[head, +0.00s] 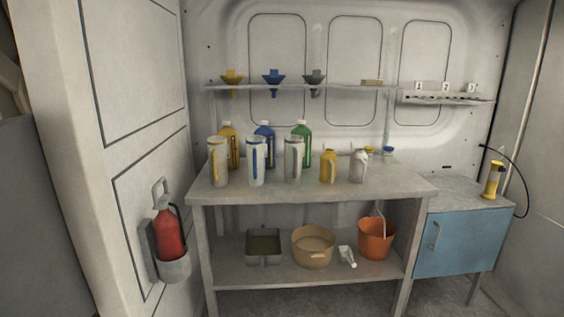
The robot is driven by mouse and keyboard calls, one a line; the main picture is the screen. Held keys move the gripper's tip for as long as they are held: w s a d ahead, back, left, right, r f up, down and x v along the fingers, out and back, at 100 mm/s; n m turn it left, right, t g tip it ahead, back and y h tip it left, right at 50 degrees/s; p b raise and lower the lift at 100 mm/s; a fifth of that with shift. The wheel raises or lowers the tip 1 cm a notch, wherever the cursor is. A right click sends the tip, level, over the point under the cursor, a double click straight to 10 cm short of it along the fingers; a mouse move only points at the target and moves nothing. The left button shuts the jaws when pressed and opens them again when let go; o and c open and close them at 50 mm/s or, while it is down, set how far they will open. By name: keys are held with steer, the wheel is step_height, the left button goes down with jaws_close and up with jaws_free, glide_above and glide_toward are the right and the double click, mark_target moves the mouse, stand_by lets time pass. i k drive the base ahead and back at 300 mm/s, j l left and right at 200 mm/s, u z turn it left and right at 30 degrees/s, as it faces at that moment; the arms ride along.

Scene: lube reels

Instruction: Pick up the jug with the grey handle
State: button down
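Three tall pale jugs stand upright in a row at the front left of the workbench top (400,186). The right one is the jug with what looks like a grey handle (293,160). The middle jug (256,162) has a blue handle or stripe, and the left jug (217,162) a yellowish one. A green bottle (302,133) stands behind the grey-handled jug and is partly hidden by it. My gripper is not in view.
Yellow (228,131) and blue (264,130) bottles stand behind the other jugs. A small yellow container (328,168) and a whitish one (358,167) are to the right. A shelf with funnels (273,77) hangs above. The bench's right front is clear.

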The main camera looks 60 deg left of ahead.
mark_target(294, 143)
steer(key=i+u, duration=0.1)
steer(key=i, duration=1.35)
steer(key=i+u, duration=0.1)
steer(key=u, duration=1.9)
steer(key=i+l+z, duration=0.4)
steer(key=i+l, duration=0.4)
steer(key=i, duration=0.15)
